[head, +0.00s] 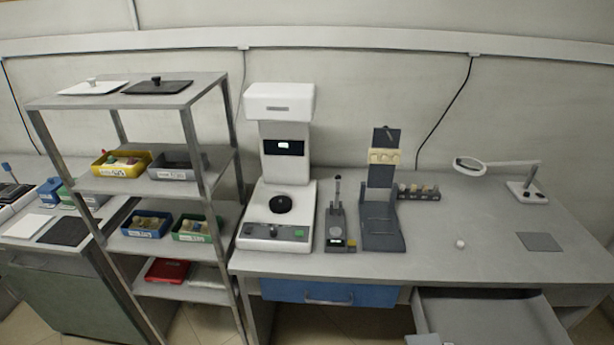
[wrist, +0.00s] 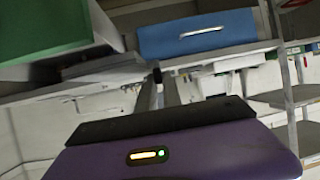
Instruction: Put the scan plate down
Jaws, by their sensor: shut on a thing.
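In the wrist view my gripper (wrist: 158,82) has its two pale fingers close together on a small dark knob (wrist: 157,75). I take this knob to be the grip of the scan plate; the plate's own outline cannot be made out against the pale surfaces behind it. The head view does not show my gripper. There, a white instrument (head: 290,228) stands on the bench with a round black disc (head: 281,203) on its base. A flat grey square (head: 540,241) lies at the right of the bench.
A metal rack (head: 189,95) at left holds a white knobbed plate (head: 93,88) and a black one (head: 157,87) on top, with bins below. A dark stand (head: 382,228) and a lamp magnifier (head: 471,166) are on the bench. An open drawer (head: 490,318) juts out; the blue drawer (head: 330,292) is shut.

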